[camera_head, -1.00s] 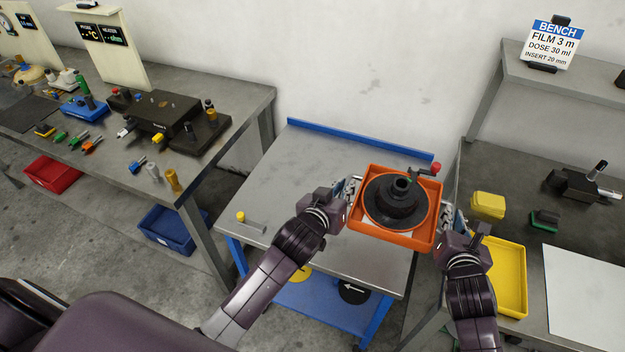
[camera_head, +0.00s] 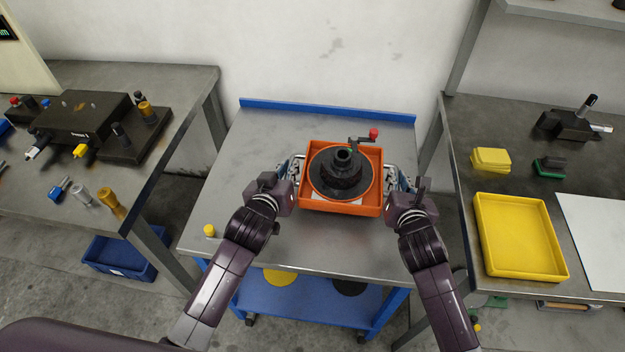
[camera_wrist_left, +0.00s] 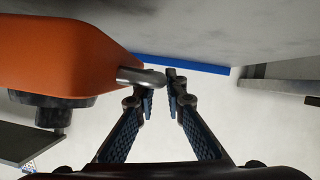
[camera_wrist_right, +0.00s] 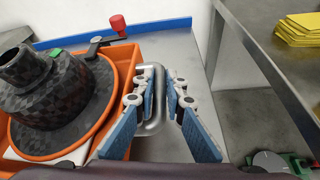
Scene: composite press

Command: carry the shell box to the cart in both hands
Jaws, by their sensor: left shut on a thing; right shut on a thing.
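The orange shell box (camera_head: 342,206) is over the middle of the cart's grey top (camera_head: 240,150). A dark checkered round shell part (camera_head: 341,175) with a crank and red knob lies inside it. My left gripper (camera_head: 290,178) is at the box's left side, shut on its metal handle; the handle also shows in the left wrist view (camera_wrist_left: 140,76). My right gripper (camera_head: 393,183) is at the right side, shut on the other handle, seen in the right wrist view (camera_wrist_right: 152,100). The box looks level. I cannot tell whether its underside touches the cart top.
The cart has a blue back rail (camera_head: 330,109) and a yellow knob (camera_head: 209,230) at its front left. A bench with a yellow tray (camera_head: 520,236) stands to the right. A bench with a black device (camera_head: 85,117) stands to the left. Cart top is clear around the box.

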